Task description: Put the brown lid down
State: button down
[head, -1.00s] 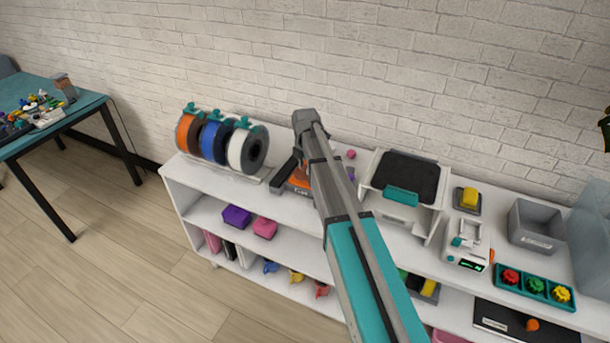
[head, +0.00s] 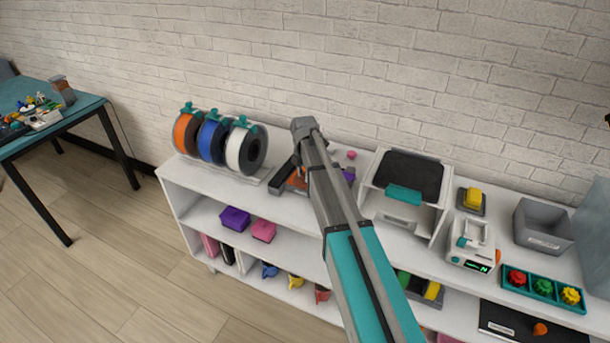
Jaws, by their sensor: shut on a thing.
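I cannot make out a brown lid in the head view. My arm reaches up from the bottom edge to a grey joint above the white shelf unit (head: 205,184). What lies past that joint is hidden behind the arm, so my gripper and anything in it do not show. A dark bar and an orange object (head: 297,180) show beside the arm on the shelf top, partly covered by it.
Orange, blue and white spools (head: 247,150) stand left on the shelf top. Right of my arm are a white machine with a black top (head: 410,175), a small white device (head: 470,243), a grey bin (head: 543,227) and a green tray (head: 512,283). A teal table (head: 88,103) stands far left.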

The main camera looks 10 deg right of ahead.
aim_at(304, 174)
jog(key=shift+f, duration=0.25)
jog(key=shift+c, duration=2)
grip_release()
jog(key=shift+r, duration=0.2)
notch_tip(304, 174, up, 12)
jog(key=p, duration=1.2)
jog(key=shift+r, duration=0.15)
jog(key=shift+s, duration=0.1)
